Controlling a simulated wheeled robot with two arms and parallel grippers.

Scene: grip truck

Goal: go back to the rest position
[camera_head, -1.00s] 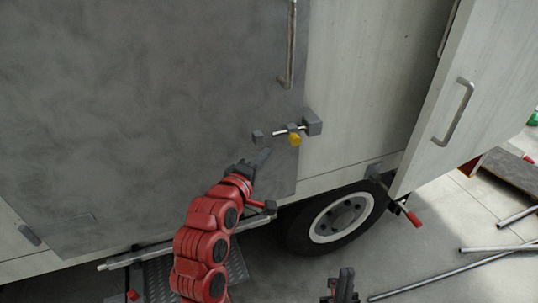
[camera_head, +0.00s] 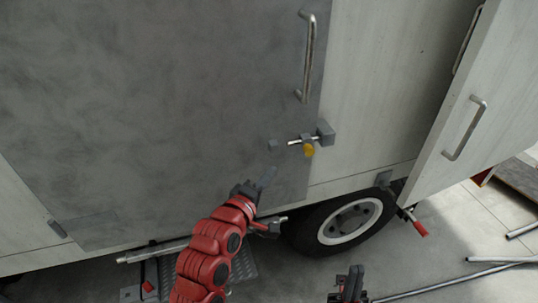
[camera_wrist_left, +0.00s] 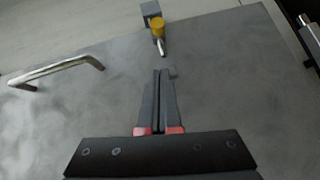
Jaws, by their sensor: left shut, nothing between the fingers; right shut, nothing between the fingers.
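My left gripper (camera_head: 268,178) is shut and empty, in front of the grey door panel (camera_head: 150,110) of the truck. It points up toward the latch (camera_head: 302,141) with its yellow knob (camera_head: 309,150), and is apart from it. In the left wrist view the closed fingers (camera_wrist_left: 158,78) show below the yellow knob (camera_wrist_left: 158,29) with nothing between them. My right gripper (camera_head: 349,280) is at the bottom edge of the head view, dark and upright, shut and empty over the floor. Most of the right arm is out of view.
A metal handle (camera_head: 306,60) is on the grey panel. A white door (camera_head: 478,110) with a handle stands open at the right. The truck wheel (camera_head: 349,222) and a step (camera_head: 195,270) are below. Metal pipes (camera_head: 460,277) lie on the floor at the right.

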